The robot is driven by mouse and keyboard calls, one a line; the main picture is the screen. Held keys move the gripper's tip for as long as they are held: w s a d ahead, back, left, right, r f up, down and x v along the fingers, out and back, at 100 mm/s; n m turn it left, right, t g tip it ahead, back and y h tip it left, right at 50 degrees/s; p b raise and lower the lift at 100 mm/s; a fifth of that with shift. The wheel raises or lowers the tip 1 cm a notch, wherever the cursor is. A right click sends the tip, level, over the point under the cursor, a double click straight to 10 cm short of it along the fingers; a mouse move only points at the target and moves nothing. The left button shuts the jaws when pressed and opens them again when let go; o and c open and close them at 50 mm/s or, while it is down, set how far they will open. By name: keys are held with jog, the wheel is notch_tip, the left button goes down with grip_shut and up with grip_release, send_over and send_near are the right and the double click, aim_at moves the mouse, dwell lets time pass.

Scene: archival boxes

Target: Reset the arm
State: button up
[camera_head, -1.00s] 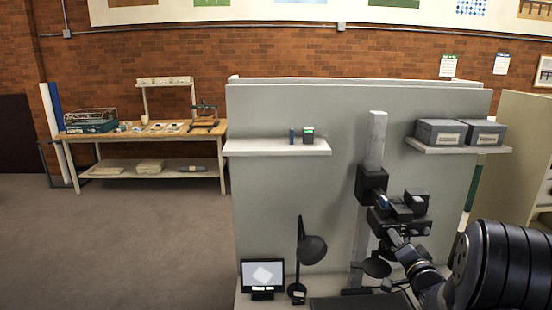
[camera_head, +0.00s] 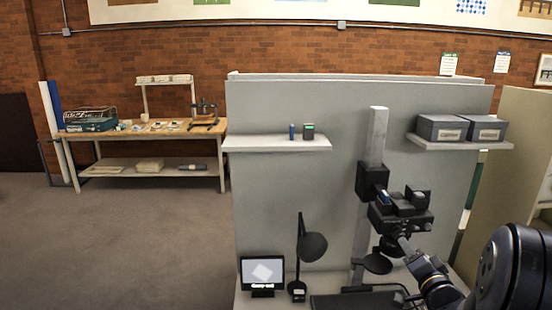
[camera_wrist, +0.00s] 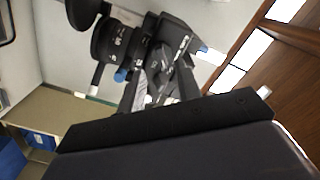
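My arm comes in at the lower right of the head view, with a large dark joint and a thinner forearm. Its end, my gripper (camera_head: 401,243), is small and dark there, just below a black camera (camera_head: 400,213) on a grey column. In the wrist view, the dark gripper body fills the bottom, and two dark strips that look like the fingers (camera_wrist: 158,88) reach up from it. The black camera gear (camera_wrist: 120,42) stands behind them. Dark parts overlap, so the fingertips and their gap are unclear. I see nothing held for certain.
The camera column (camera_head: 376,140) stands before a grey partition (camera_head: 300,190). Two grey boxes (camera_head: 441,128) sit on the right shelf. A black lamp (camera_head: 312,244) and a small screen (camera_head: 262,272) stand at the lower left of the bench. The floor at left is clear.

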aim_at(399, 236)
jog(key=w+p, duration=0.1)
jog(key=w, duration=0.5)
jog(key=shift+a, duration=0.1)
jog(key=shift+s+n+b, duration=0.15)
jog(key=shift+n+b, duration=0.3)
jog(key=shift+n, duration=0.65)
jog(key=n+b, duration=0.2)
jog(key=n, duration=0.5)
jog(key=shift+n+b, duration=0.4)
jog(key=n+b, duration=0.1)
jog(key=n, duration=0.9)
jog(key=shift+b, duration=0.35)
